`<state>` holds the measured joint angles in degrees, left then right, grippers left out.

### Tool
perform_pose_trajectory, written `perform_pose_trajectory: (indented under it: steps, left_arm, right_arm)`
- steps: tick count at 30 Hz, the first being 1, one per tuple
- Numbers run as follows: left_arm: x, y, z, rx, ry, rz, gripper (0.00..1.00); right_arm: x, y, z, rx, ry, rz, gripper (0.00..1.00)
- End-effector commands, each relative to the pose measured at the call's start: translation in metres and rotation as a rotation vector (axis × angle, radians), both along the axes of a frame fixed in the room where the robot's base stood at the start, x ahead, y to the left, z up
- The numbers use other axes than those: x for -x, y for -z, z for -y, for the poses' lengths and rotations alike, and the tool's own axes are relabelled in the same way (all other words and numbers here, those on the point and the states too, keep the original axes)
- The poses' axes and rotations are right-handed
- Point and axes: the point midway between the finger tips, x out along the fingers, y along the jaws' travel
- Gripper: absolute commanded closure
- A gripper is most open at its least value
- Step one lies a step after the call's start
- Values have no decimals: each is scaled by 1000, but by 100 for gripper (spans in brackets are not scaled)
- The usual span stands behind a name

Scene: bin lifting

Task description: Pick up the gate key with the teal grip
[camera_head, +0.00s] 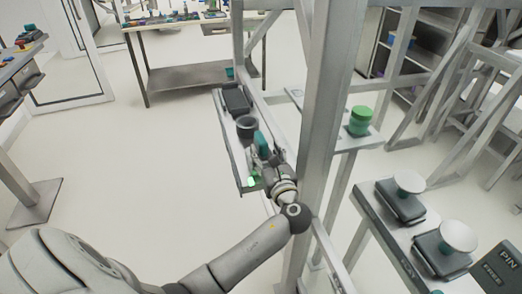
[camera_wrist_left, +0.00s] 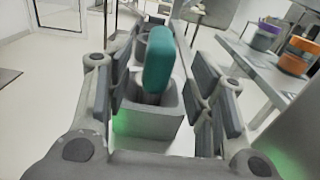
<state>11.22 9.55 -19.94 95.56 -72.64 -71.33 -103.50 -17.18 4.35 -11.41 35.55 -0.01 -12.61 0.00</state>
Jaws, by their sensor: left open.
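The gate key's teal grip (camera_wrist_left: 158,60) stands upright from a grey block-like holder (camera_wrist_left: 150,122) in the left wrist view. The teal grip (camera_head: 261,142) also shows in the head view, on a narrow grey shelf beside the frame post. My left gripper (camera_wrist_left: 163,80) is open, with one finger on each side of the teal grip and a visible gap to the right finger. In the head view the left gripper (camera_head: 263,155) reaches over the shelf and partly covers the holder. The key's lower part is hidden in the holder. My right gripper is not in view.
A dark round knob (camera_head: 246,123) and a black box (camera_head: 235,98) sit farther along the shelf. A tall grey post (camera_head: 331,110) stands close right of my arm. A green cylinder (camera_head: 360,120) stands on a ledge beyond the post. Open floor lies left.

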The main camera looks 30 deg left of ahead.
Motion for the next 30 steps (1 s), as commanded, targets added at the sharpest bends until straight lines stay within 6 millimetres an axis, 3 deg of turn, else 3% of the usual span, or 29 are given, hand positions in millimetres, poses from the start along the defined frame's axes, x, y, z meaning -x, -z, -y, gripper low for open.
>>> perform_pose_trajectory:
  steps: [9,19,30]
  left_arm:
    - [-27,1,-35,-1,-2,0,50]
    - [-31,2,-39,1,-1,1,51]
    - [-30,2,-39,1,0,0,99]
  right_arm:
    - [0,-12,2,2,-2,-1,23]
    - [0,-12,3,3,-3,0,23]
    - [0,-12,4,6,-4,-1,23]
